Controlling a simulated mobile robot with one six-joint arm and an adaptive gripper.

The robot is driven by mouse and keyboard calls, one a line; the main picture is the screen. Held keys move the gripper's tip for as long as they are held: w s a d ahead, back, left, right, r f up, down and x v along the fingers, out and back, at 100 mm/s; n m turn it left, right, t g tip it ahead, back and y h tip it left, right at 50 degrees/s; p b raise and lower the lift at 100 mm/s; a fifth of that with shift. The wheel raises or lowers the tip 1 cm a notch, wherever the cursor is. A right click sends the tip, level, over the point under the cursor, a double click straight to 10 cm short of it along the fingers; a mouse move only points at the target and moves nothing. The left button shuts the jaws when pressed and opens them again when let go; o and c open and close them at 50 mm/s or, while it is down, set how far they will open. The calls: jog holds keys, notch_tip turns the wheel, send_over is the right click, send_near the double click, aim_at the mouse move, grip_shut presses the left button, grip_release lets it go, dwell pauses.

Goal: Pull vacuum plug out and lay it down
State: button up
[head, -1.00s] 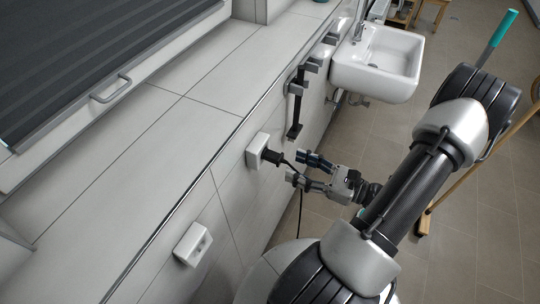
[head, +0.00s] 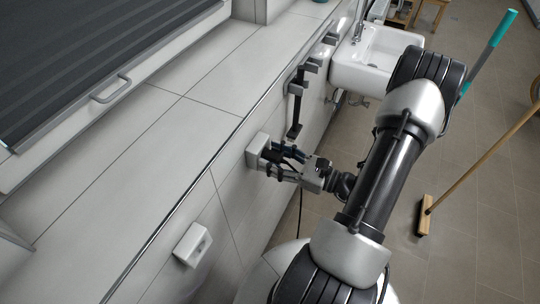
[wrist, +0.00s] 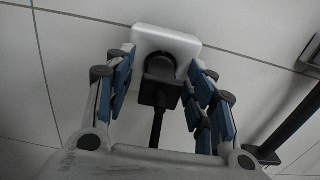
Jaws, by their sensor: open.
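The black vacuum plug (wrist: 160,88) sits in a white wall socket (wrist: 165,40) in the wrist view, its cord running down toward the camera. In the head view the socket (head: 254,150) is on the tiled wall, and the plug is mostly hidden by my gripper (head: 277,160). In the wrist view my gripper (wrist: 163,95) is open, with one blue-padded finger on each side of the plug. A gap shows between the pads and the plug on both sides.
A second white socket (head: 193,245) is on the wall at lower left. A black bar-shaped holder (head: 297,105) is on the wall beyond the plug. A sink (head: 375,62) stands farther back. A wooden broom (head: 424,215) is on the right. A ledge (head: 150,150) tops the wall.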

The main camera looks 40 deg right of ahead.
jog(key=shift+c, duration=0.2)
dwell(0.6)
grip_shut()
dwell(0.5)
jog(key=shift+s, duration=0.1)
jog(key=shift+v, duration=2.95)
